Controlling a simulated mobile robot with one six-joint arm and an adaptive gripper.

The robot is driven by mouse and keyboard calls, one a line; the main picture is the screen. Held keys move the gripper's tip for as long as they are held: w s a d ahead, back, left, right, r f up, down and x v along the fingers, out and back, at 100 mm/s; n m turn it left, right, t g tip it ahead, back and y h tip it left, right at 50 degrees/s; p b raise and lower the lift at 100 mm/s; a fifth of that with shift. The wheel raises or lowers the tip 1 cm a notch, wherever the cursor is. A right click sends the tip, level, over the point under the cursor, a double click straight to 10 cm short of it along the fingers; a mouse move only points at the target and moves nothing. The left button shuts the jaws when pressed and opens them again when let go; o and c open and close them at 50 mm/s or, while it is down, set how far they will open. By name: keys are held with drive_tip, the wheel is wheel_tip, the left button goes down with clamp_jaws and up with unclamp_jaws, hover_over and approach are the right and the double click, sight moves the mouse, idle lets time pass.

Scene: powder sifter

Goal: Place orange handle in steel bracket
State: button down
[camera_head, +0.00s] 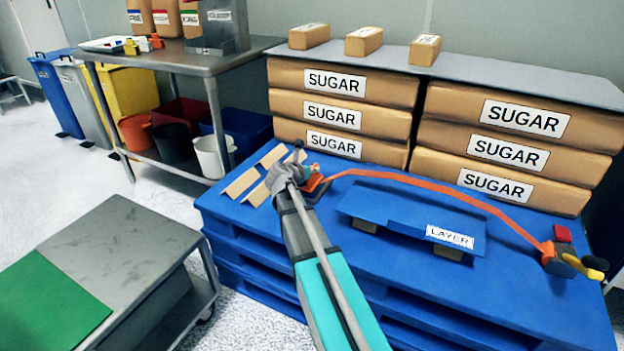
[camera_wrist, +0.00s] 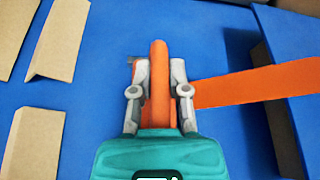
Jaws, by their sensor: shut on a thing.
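The orange handle (camera_wrist: 159,85) is upright between the two fingers of my gripper (camera_wrist: 158,80) in the wrist view. Both fingers press on its sides. In the head view my gripper (camera_head: 290,175) is low over the blue pallet's left part, and a bit of orange (camera_head: 313,182) shows beside it. The orange strap (camera_wrist: 250,86) runs off right from there. A dark grey piece (camera_head: 322,194) lies under the strap end by my gripper; I cannot tell whether it is the steel bracket. My gripper hides much of this spot.
The blue pallet (camera_head: 470,290) carries a blue raised board marked LAYER (camera_head: 370,205) and cardboard strips (camera_head: 240,185). Stacked SUGAR bags (camera_head: 345,115) stand behind. The strap's far end meets a yellow-handled fitting (camera_head: 570,262). A steel cart (camera_head: 120,240) stands left.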

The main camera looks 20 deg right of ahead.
drive_tip(key=shift+f+b, duration=0.75)
drive_tip(key=shift+f, duration=0.3)
drive_tip(key=shift+f, duration=0.1)
drive_tip(key=c, duration=0.6)
unclamp_jaws()
drive_tip(key=shift+r, duration=0.25)
drive_tip(key=p+v, duration=0.4)
drive_tip(key=v, duration=0.8)
drive_tip(key=shift+f+p, duration=0.1)
drive_tip(key=shift+p, duration=0.2)
